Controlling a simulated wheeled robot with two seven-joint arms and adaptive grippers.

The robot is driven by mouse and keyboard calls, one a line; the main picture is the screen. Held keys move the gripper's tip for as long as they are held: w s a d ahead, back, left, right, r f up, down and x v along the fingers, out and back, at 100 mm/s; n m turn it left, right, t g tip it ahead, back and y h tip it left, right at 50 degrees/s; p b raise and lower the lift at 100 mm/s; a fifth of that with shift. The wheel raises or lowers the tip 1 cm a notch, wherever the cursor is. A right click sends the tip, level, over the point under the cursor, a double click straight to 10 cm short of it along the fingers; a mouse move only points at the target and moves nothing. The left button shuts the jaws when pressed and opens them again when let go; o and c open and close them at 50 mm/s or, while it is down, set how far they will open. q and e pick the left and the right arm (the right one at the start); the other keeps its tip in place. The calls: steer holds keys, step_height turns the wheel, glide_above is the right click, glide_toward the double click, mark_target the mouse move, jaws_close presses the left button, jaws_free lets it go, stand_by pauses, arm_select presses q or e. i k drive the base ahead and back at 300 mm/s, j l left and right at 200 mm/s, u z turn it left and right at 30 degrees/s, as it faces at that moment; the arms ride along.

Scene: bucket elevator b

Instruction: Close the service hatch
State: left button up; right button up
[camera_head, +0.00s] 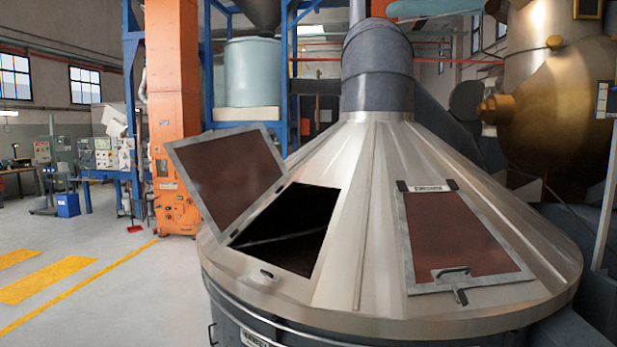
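The service hatch (228,176) is a brown-red panel in a grey frame on the left of the large metal cone (374,160). It stands swung open, tilted up to the left of a dark rectangular opening (290,232). A small latch fitting (268,274) sits on the cone below the opening. A second similar hatch (452,235), with a handle and latch at its lower edge, lies flat and closed on the right of the cone. Neither of my grippers is in view.
An orange column (173,110) and a blue steel frame stand behind on the left. A large brass-coloured vessel (560,100) stands at the right. The grey floor (110,270) with yellow markings is clear at the left front.

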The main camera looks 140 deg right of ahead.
mark_target(233, 175)
steer(key=z, duration=2.2)
steer(key=i+l+z, duration=0.35)
steer(key=i, duration=0.15)
steer(key=i+l+z, duration=0.25)
steer(key=i+z, duration=0.5)
steer(key=i, duration=3.05)
steer(key=i+z, duration=0.1)
steer(key=i, duration=0.45)
steer(key=i+j+z, duration=0.15)
steer(key=i, duration=0.4)
steer(key=i+j+z, duration=0.1)
steer(key=i, duration=0.45)
steer(key=i+j+z, duration=0.15)
steer(key=i, duration=0.4)
steer(key=j+z, duration=0.1)
steer(key=z, duration=2.05)
